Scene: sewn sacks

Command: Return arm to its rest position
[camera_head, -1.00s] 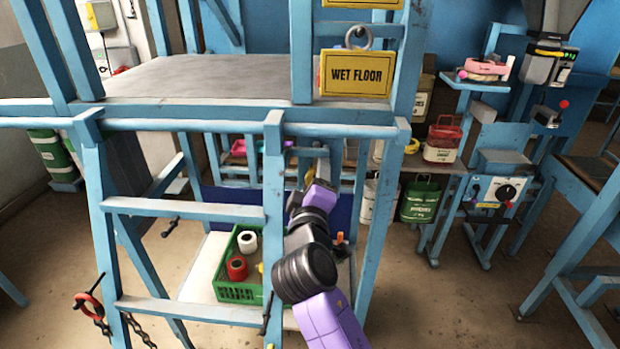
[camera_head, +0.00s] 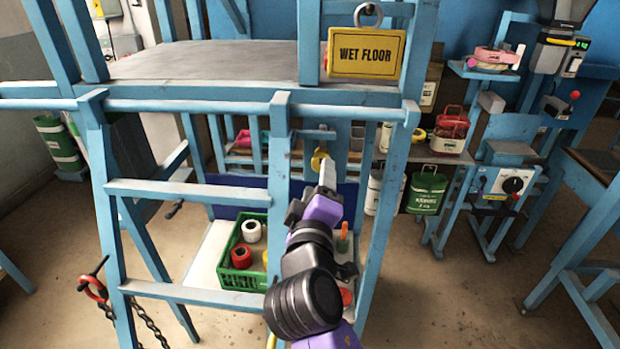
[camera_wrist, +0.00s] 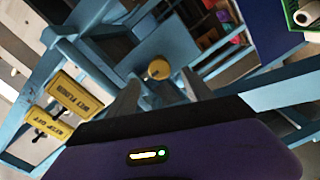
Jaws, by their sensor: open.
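My arm reaches up from the bottom middle of the head view, in front of the blue frame. My gripper (camera_head: 327,174) is at its far end, seen small and partly edge-on. In the wrist view my gripper (camera_wrist: 160,88) shows two grey fingers spread apart with nothing held between them. A round yellow thing (camera_wrist: 158,69) lies beyond the fingertips, on or near a blue bar. A yellow thing (camera_head: 319,158) also shows just above the gripper in the head view; I cannot tell whether it is touched.
Blue rails and a ladder (camera_head: 190,193) stand close to the arm's left. A green crate (camera_head: 229,272) holding rolls sits below. A yellow "WET FLOOR" sign (camera_head: 366,53) hangs above. A green can (camera_head: 427,192) is at the right. Open floor lies lower right.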

